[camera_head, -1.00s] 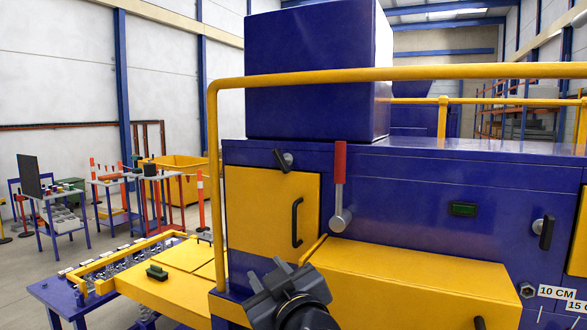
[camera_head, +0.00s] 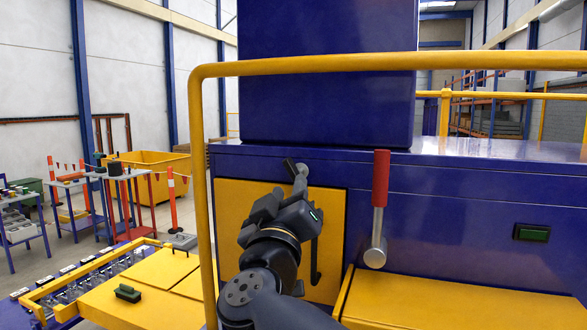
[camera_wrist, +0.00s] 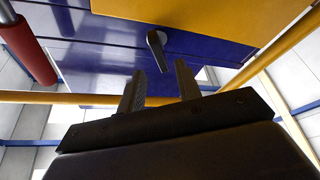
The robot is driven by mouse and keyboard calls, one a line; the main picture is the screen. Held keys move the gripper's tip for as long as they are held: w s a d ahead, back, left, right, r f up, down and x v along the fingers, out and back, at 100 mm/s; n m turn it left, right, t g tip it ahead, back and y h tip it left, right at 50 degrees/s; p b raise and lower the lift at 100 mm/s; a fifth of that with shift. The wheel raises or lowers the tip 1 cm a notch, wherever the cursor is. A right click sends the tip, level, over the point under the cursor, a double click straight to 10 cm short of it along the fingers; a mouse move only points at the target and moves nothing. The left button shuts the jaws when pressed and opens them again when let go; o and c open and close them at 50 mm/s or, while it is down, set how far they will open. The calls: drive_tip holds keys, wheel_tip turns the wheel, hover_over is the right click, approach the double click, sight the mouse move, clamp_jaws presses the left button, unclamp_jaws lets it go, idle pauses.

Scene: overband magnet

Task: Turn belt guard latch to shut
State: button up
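The belt guard latch (camera_head: 290,166) is a small dark handle on a grey hub, at the top edge of the yellow guard door (camera_head: 235,225). The handle is tilted, not straight upright. In the wrist view the latch (camera_wrist: 156,42) stands just beyond my fingertips, roughly centred between them. My gripper (camera_head: 283,205) is in front of the door just below the latch, and covers part of the door and its black pull handle (camera_head: 315,262). In the wrist view my gripper (camera_wrist: 160,84) has its two fingers apart with nothing between them; no contact with the latch shows.
A yellow rail (camera_head: 400,62) runs across in front of the blue machine, with a post (camera_head: 200,180) left of my arm. A green button (camera_head: 531,233) is further right. A yellow ledge (camera_head: 450,300) juts out below.

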sight(292, 176)
drive_tip(key=p+x, duration=0.1)
drive_tip(key=x, duration=0.5)
drive_tip(key=shift+w+r, duration=0.1)
drive_tip(key=shift+w, duration=0.3)
clamp_jaws()
